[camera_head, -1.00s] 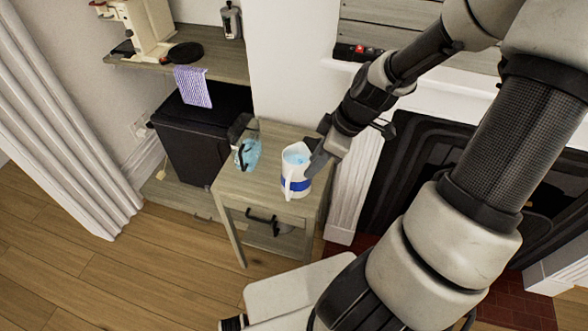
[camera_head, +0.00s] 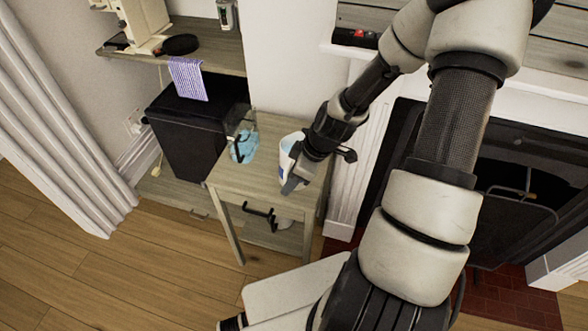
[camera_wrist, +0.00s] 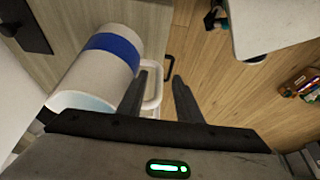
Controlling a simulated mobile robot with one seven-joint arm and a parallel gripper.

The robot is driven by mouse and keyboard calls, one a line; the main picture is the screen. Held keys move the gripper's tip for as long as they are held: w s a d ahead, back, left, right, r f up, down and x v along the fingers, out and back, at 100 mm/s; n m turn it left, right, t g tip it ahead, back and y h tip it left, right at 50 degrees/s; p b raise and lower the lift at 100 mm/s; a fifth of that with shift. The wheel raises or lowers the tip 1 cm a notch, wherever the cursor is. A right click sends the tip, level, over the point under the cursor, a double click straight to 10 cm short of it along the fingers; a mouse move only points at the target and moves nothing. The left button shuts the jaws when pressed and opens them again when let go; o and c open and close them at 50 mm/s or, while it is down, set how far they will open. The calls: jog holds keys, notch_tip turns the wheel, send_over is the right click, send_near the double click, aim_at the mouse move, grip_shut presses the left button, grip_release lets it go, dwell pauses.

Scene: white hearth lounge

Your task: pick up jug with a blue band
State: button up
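The jug with a blue band (camera_wrist: 95,75) is white and stands on the small wooden side table (camera_head: 262,185). In the head view the jug (camera_head: 286,155) is partly hidden behind my gripper (camera_head: 290,187). In the wrist view my gripper (camera_wrist: 158,88) is open, its two fingers apart with floor showing between them. The jug's white handle (camera_wrist: 152,85) lies by the left finger, partly hidden by it. The jug's body is to the left of the fingers. I cannot tell whether a finger touches the handle.
A clear jug with blue contents (camera_head: 244,148) stands left of the white jug on the same table. A black box-like bin (camera_head: 190,135) is further left, under a shelf (camera_head: 215,58) with a striped cloth (camera_head: 188,78). A dark fireplace (camera_head: 500,190) is on the right.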

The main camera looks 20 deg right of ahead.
jog(key=shift+x, duration=1.05)
grip_shut()
dwell(0.6)
